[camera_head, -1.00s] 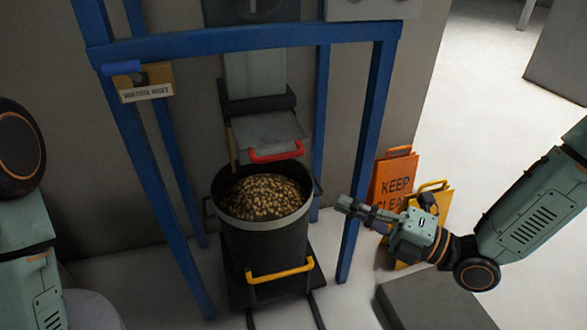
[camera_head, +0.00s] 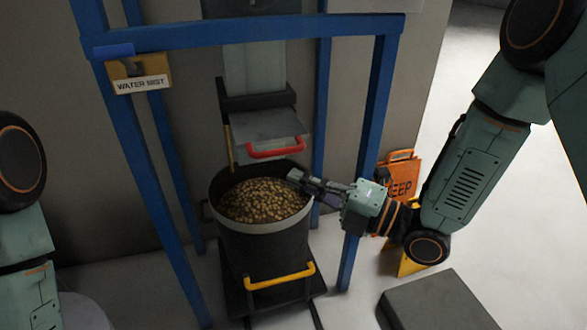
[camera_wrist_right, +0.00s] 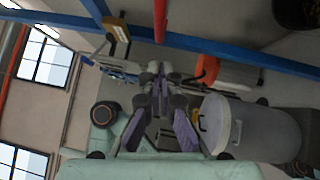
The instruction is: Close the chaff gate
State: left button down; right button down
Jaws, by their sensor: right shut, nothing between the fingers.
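The chaff gate seems to be the flat grey plate (camera_head: 262,124) with a red handle (camera_head: 276,148). It sticks out forward from the dark collar (camera_head: 257,102) under the chute, above the back of the bucket (camera_head: 263,245). My right gripper (camera_head: 292,176) is shut and empty. In the head view it shows over the bucket's right rim, below and right of the red handle, apart from it. Its fingers also show in the right wrist view (camera_wrist_right: 160,85). Only part of my left arm shows at the left edge; its gripper is out of view.
The dark bucket is full of brown pellets (camera_head: 263,200) and stands on a low cart with a yellow handle (camera_head: 280,277). Blue frame posts (camera_head: 367,160) surround it. An orange sign (camera_head: 402,176) stands at the right. A yellow box labelled "WATER MIST" (camera_head: 140,76) hangs upper left.

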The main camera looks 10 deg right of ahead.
pick_arm(q)
jog(key=shift+f+b, duration=0.6)
jog(key=shift+f, duration=0.15)
pick_arm(e)
jog(key=shift+w+a+r, duration=0.15)
jog(key=shift+w, duration=0.55)
jog(key=shift+w+a+r, duration=0.1)
jog(key=shift+w, duration=0.65)
jog(key=shift+w+a+r, duration=0.15)
jog(key=shift+w, duration=0.55)
pick_arm(q)
jog(key=shift+w, duration=0.1)
